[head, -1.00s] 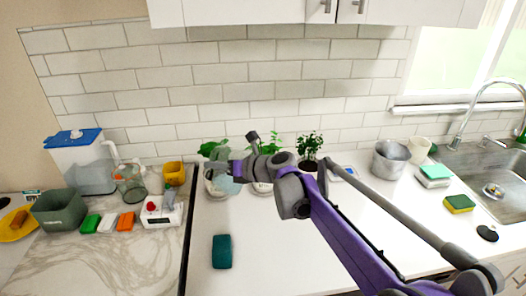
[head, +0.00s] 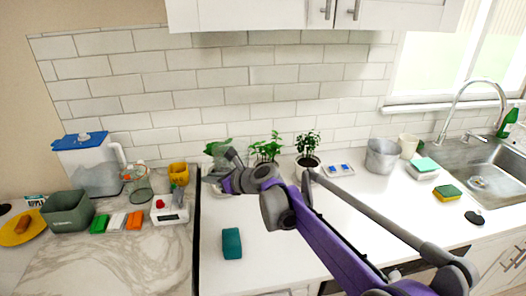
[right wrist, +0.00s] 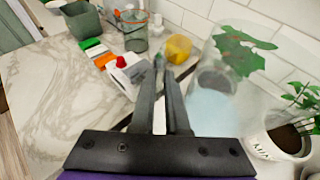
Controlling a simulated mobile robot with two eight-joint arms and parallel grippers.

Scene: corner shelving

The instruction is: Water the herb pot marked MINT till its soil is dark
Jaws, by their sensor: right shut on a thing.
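My right gripper (right wrist: 165,75) is shut on what looks like the clear jug (right wrist: 210,112), which holds pale blue water in the right wrist view. In the head view this gripper (head: 230,182) is in front of the pots, and the jug is hard to make out. A white pot with lettering that looks like MINT (right wrist: 277,148) stands right of the jug in the right wrist view. Its visible soil is brown. It seems to be the middle plant (head: 266,147) in the head view, its pot mostly hidden by my arm. My left gripper is not in view.
A broad-leaved plant (head: 218,148) stands left and a bushy plant (head: 308,145) right. A teal block (head: 232,243) lies on the white counter in front. A scale (head: 170,210), yellow mug (head: 179,173) and blue-lidded pitcher (head: 90,168) stand left. A metal pot (head: 381,157) stands right.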

